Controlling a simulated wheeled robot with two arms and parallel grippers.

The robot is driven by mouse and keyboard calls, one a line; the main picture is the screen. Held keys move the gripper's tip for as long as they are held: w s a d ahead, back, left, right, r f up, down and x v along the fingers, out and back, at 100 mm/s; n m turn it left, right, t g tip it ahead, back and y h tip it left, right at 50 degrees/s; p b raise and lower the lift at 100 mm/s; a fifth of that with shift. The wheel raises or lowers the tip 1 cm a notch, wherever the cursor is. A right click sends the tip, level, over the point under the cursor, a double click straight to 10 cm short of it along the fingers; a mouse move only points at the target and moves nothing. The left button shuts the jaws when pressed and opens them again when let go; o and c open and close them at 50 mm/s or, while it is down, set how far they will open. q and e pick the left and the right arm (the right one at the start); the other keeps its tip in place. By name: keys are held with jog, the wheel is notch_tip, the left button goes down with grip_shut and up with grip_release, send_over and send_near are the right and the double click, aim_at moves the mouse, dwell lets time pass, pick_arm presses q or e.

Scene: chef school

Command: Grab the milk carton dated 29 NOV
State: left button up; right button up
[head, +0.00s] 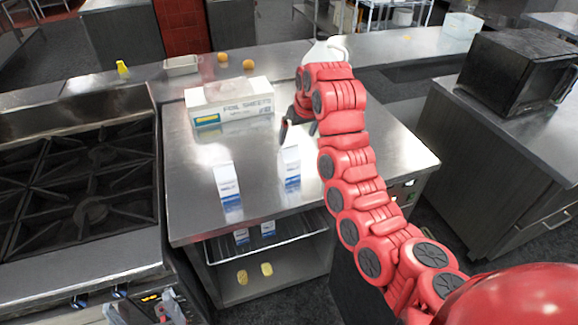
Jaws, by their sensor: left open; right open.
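Two white milk cartons with blue lower bands stand upright on the steel counter (190,220). The left carton (229,186) is near the counter's front edge. The right carton (291,170) stands a little further back. The dates on both are too small to read. My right gripper (299,129) is open with dark fingers, just beyond and above the right carton in the picture. I cannot tell if it touches that carton; nothing shows held. My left gripper (145,313) is open and empty at the bottom left, low in front of the stove, partly cut off by the frame.
A foil sheets box (232,105) lies behind the cartons. A metal tray (182,66), a yellow bottle (122,69) and several orange round items are further back. Small blue-and-white items (268,228) and yellow items (242,277) sit under the counter. A stove (75,195) is left, a microwave (515,72) right.

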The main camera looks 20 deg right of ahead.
aim_at(290, 151)
jog(key=p+x, duration=0.2)
jog(key=x, duration=0.4)
jog(key=shift+w+f, duration=0.15)
jog(key=shift+f, duration=0.2)
jog(key=p+x, duration=0.1)
jog(key=x, duration=0.1)
jog(key=p+x, duration=0.1)
jog(key=p, duration=0.1)
jog(key=shift+w+a+f+p, duration=0.1)
jog(key=shift+a+f+p, duration=0.2)
jog(key=shift+a+f, duration=0.1)
jog(key=shift+w+f, duration=0.25)
jog(key=shift+f, duration=0.45)
grip_shut()
